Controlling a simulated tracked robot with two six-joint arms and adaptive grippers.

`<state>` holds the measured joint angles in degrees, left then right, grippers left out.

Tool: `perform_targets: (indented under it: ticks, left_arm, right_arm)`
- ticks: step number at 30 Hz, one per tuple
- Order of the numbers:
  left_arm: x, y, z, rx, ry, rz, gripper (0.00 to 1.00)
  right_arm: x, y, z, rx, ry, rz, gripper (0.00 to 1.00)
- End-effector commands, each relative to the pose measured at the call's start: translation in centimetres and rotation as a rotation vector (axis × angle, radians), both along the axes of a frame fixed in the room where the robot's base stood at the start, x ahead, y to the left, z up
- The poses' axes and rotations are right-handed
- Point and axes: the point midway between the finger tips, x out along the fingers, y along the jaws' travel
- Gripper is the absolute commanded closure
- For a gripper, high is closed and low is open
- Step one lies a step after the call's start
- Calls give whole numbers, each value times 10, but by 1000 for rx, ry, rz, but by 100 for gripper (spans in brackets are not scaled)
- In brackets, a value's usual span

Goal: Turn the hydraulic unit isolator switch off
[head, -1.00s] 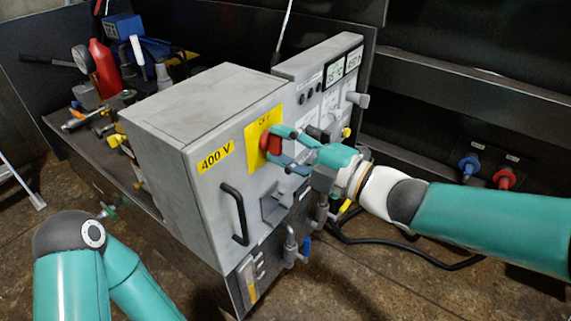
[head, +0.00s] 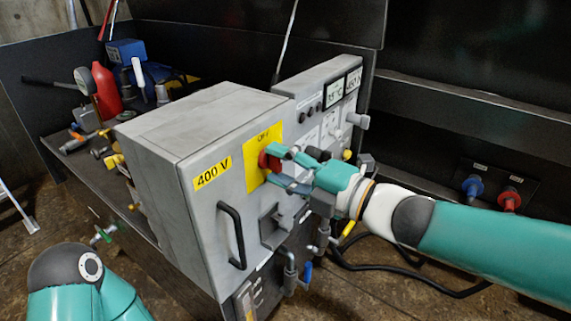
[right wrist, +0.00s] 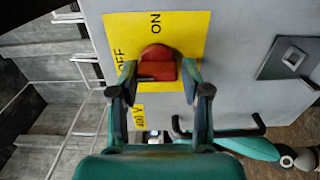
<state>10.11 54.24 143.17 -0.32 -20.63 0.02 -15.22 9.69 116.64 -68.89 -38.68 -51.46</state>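The isolator switch is a red knob (head: 266,161) on a yellow plate (head: 252,178) on the front of a grey cabinet (head: 205,215) labelled 400 V. In the right wrist view the red knob (right wrist: 157,66) sits on the plate (right wrist: 190,35) with "ON" above it and "OFF" to its left. Which mark it points to is not clear. My right gripper (head: 269,165) is at the knob; in the wrist view its open fingers (right wrist: 158,82) stand either side of it, with small gaps visible. My left arm shows at the bottom left; its gripper is out of view.
A black door handle (head: 233,237) sticks out below the plate. A grey panel with gauges and displays (head: 335,95) stands right of the cabinet. Blue (head: 472,187) and red (head: 509,200) connectors are on the right wall.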

Motion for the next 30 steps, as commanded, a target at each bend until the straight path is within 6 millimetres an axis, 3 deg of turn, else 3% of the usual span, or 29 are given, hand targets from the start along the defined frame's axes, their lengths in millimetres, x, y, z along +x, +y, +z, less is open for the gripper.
perform_targets:
  ticks: [1, 3, 16, 30]
  left_arm:
    - [0, 0, 0, 0, 0, 0, 60]
    - [0, 0, 0, 0, 0, 0, 60]
    - [0, 0, 1, 0, 0, 0, 60]
    - [0, 0, 0, 0, 0, 0, 60]
  right_arm:
    - [-1, 1, -3, -4, 4, 4, 44]
    - [0, 1, -2, -2, 3, 2, 33]
    - [-2, -8, 1, 3, 0, -7, 33]
    - [-52, -75, -1, 1, 2, -9, 33]
